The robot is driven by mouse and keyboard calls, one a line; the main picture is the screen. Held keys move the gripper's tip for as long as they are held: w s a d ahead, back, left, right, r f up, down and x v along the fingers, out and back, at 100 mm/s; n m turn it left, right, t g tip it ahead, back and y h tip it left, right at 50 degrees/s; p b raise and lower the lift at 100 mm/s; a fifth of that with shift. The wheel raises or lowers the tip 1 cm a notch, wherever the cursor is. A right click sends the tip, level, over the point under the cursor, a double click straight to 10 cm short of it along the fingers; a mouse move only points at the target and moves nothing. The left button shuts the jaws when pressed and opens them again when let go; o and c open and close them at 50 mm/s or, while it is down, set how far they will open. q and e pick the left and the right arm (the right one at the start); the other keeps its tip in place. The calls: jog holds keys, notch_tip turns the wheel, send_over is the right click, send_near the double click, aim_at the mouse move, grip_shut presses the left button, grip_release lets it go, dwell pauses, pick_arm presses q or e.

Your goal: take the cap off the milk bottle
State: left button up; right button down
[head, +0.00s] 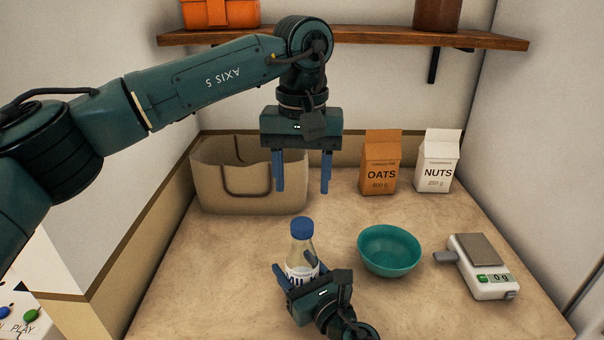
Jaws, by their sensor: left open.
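The milk bottle (302,246) stands upright on the counter, with a blue cap (302,227) on its top. My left gripper (302,188) points down above the bottle. It is open and empty, with a clear gap in the picture between its fingertips and the cap. My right gripper (296,264) is low in front, with its fingers at either side of the bottle's body. Its palm hides the lower part of the bottle, and I cannot tell whether the fingers press on it.
A teal bowl (390,252) and a kitchen scale (486,276) stand to the right. An oats carton (381,163) and a nuts carton (437,161) stand behind. A beige bag (215,180) is at the back left. A wooden shelf (370,37) hangs above.

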aim_at(301, 223)
pick_arm(q)
jog(key=m, duration=0.3)
jog(key=shift+f, duration=0.2)
jog(key=shift+m, duration=0.3)
notch_tip(301, 223, down, 8)
jog(key=shift+r, duration=0.2)
jog(key=c, duration=1.1)
